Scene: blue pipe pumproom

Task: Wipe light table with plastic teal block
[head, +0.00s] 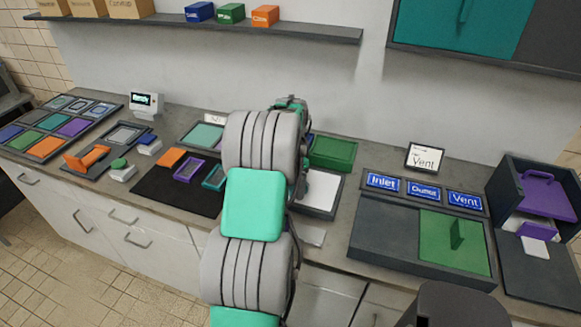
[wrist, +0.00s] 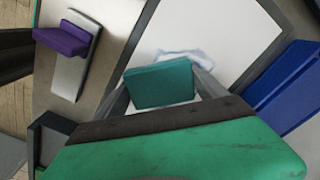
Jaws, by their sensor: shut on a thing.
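In the wrist view my gripper (wrist: 162,88) is shut on the teal block (wrist: 160,84), with one finger at each side of it. The block is over the white surface of the light table (wrist: 215,25), inside its grey frame. I cannot tell whether it touches the surface. A pale blue-grey smudge (wrist: 185,55) lies on the white surface just beyond the block. In the head view the light table (head: 322,190) shows partly to the right of my arm. My arm hides the gripper and the block there.
A green tray (head: 332,152) stands behind the light table. A dark two-part tray (head: 385,235) with blue labels lies to the right, before a purple-lidded box (head: 548,195). A black mat (head: 175,192) with coloured frames lies left. In the wrist view a purple handled thing (wrist: 65,40) is near.

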